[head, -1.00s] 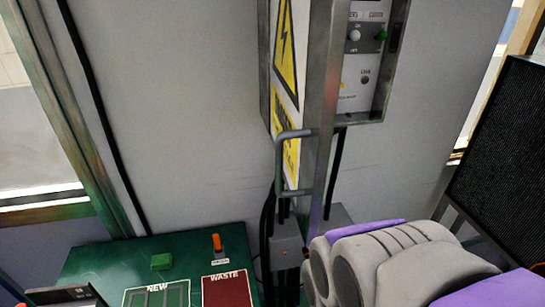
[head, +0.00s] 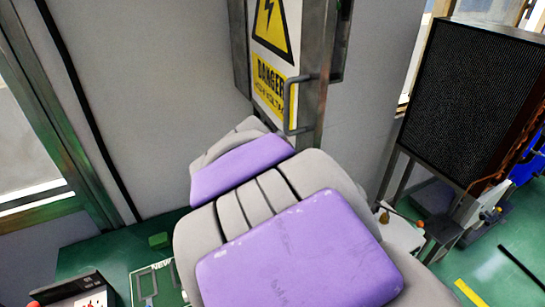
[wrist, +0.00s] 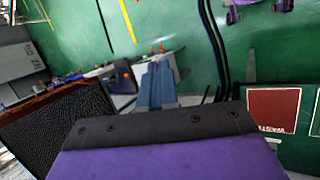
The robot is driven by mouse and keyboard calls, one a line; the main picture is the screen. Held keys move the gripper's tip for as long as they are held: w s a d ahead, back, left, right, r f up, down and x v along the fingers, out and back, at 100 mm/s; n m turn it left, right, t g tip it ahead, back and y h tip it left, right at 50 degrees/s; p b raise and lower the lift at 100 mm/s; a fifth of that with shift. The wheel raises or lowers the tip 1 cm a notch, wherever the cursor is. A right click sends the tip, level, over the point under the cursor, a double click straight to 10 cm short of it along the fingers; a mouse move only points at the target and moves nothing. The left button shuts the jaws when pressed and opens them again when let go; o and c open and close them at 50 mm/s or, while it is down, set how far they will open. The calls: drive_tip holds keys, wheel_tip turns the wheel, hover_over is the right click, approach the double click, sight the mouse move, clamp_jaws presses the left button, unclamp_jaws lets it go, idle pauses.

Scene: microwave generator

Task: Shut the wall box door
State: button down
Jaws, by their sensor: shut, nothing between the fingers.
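The wall box door (head: 271,50) shows its outer face in the head view, with yellow and white danger signs. Its grey bar handle (head: 288,106) is on the right side, low down. The switch panel inside the box is out of sight, and only a narrow part of the box (head: 341,40) shows right of the door. I cannot tell whether a gap is left. My gripper (head: 240,160), grey and purple, is shut and empty. It covers the area just below the door; contact cannot be told.
A black mesh-fronted unit (head: 470,100) stands at the right.

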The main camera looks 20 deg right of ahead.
drive_tip(key=w+a+r+h, duration=0.3)
drive_tip(key=w+r+h, duration=0.45)
drive_tip(key=w, duration=0.45)
drive_tip(key=w+a+n+t+h, duration=0.25)
drive_tip(key=w+a+h, duration=0.25)
drive_tip(key=w+a, duration=0.5)
drive_tip(key=s+d+b, duration=0.2)
drive_tip(key=d, duration=1.2)
drive_tip(key=shift+s+d+r+m, duration=0.2)
drive_tip(key=shift+s+r+m, duration=0.05)
drive_tip(key=shift+r+m, duration=0.15)
drive_tip(key=shift+a+t, duration=0.1)
drive_tip(key=shift+t, duration=0.15)
